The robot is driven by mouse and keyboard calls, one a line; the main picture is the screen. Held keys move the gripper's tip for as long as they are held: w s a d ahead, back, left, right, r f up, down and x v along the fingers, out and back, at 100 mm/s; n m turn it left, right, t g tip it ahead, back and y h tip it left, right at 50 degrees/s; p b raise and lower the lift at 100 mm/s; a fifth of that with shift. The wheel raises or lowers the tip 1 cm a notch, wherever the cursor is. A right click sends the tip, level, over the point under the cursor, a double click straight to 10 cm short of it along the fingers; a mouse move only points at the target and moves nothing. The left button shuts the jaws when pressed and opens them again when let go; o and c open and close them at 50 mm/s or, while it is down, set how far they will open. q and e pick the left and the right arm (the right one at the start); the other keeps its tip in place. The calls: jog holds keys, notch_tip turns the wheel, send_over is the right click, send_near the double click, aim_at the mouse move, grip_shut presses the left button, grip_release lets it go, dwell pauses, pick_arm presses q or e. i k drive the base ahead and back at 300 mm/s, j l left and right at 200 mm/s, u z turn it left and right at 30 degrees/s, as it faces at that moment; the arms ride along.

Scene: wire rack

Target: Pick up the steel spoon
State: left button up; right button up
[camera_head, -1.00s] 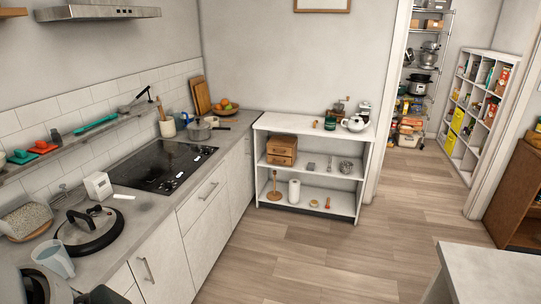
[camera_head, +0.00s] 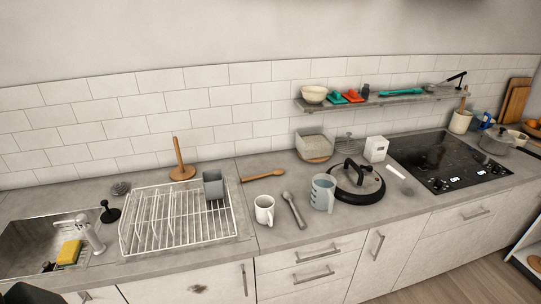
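The steel spoon (camera_head: 294,211) is a grey, long-handled spoon lying flat on the counter. It lies between a white mug (camera_head: 264,210) on its left and a clear measuring jug (camera_head: 323,192) on its right, with a small gap to each. Its bowl end points toward the wall and its handle toward the front edge. A wooden spoon (camera_head: 262,175) lies behind it. Neither gripper is recognisable in view. A dark shape at the bottom left corner is too cut off to identify.
A white wire dish rack (camera_head: 150,238) with a grey cup (camera_head: 213,184) stands left of the mug. The sink (camera_head: 30,247) is further left. A black-rimmed lid (camera_head: 357,197) and a cooktop (camera_head: 438,160) lie to the right. A narrow wall shelf (camera_head: 400,98) hangs above.

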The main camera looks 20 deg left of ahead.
aim_at(286, 195)
jog(key=u, duration=0.45)
jog(key=i+l+u, duration=0.15)
jog(key=i, duration=0.4)
jog(key=i+l+u, duration=0.2)
jog(key=i, duration=0.3)
jog(key=i+l+u, duration=0.15)
jog(key=i, duration=0.4)
jog(key=i+l+u, duration=0.2)
jog(key=i, duration=0.3)
jog(key=l, duration=0.1)
